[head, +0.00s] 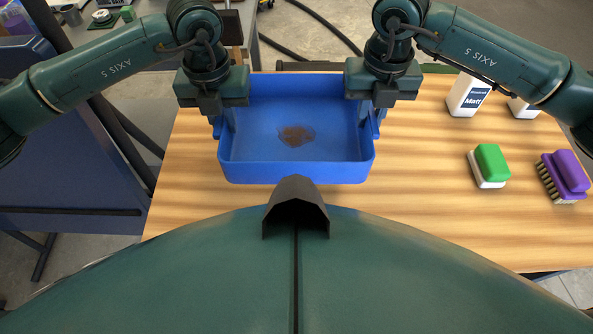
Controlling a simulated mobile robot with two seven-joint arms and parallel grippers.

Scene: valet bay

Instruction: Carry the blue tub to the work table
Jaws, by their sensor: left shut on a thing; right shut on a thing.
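The blue tub (297,172) is in the middle of the head view, over the wooden table (420,200). It looks level, and a brown patch shows on its floor. My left gripper (217,122) is shut on the tub's left side. My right gripper (377,115) is shut on its right side. The fingertips are mostly hidden under the gripper bodies. I cannot tell whether the tub rests on the table or hangs just above it.
To the right on the table are a white bottle (467,96), a second white bottle (523,108), a green and white block (490,164) and a purple brush (566,175). A dark blue cabinet (75,150) stands at the left. The wood between tub and block is clear.

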